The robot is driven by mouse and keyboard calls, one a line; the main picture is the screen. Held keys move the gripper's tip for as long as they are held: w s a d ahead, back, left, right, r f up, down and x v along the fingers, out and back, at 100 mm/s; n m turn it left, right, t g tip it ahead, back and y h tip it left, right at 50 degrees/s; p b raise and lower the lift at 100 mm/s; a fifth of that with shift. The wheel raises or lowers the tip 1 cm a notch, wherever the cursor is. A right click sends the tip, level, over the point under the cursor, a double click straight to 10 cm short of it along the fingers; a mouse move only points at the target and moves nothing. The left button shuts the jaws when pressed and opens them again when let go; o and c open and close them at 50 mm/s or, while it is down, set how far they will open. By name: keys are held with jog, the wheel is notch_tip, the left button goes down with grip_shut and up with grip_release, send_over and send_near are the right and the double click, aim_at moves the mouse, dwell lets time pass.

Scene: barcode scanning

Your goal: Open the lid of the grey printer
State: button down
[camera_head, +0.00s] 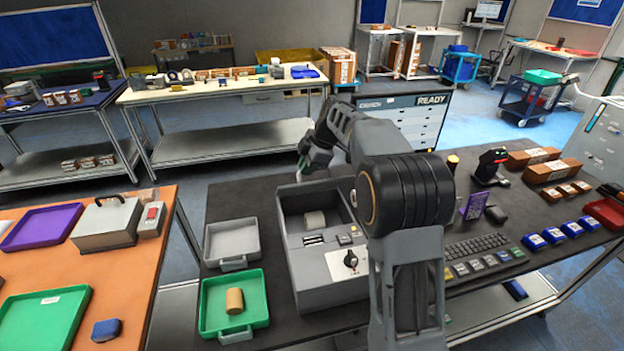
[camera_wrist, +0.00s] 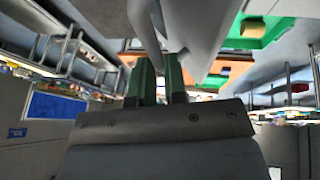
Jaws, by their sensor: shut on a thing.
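The grey printer (camera_head: 330,286) stands on the dark table in the head view. Its top compartment is uncovered, with a pale roll (camera_head: 315,220) showing inside. My gripper (camera_head: 316,160) is beyond the compartment's far edge, above the table, partly hidden by my own arm. In the wrist view my gripper's green-sided fingers (camera_wrist: 160,72) are close together, shut at a light grey part (camera_wrist: 205,25), which looks like the printer's lid. The exact contact is hard to see. The lid's angle cannot be told clearly in the head view.
Left of the printer are a grey tray (camera_head: 231,240) and a green tray (camera_head: 258,286) with a brown roll (camera_head: 234,301). Right of my arm are a keyboard (camera_head: 478,246), a dark scanner on a stand (camera_head: 490,166) and several blue boxes (camera_head: 554,235).

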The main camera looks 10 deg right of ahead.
jog(key=w+p, duration=0.5)
jog(key=w, duration=0.7)
jog(key=shift+w+f, duration=0.15)
jog(key=shift+w, duration=0.1)
dwell(0.3)
jog(key=c, duration=1.2)
grip_release()
jog(key=shift+o, duration=0.2)
jog(key=w+v, duration=0.1)
jog(key=v, duration=0.5)
jog(key=s+d+r+b, duration=0.1)
jog(key=s+d+b, duration=0.4)
jog(key=d, duration=0.5)
jog(key=shift+s+d, duration=0.25)
jog(key=shift+s, duration=0.45)
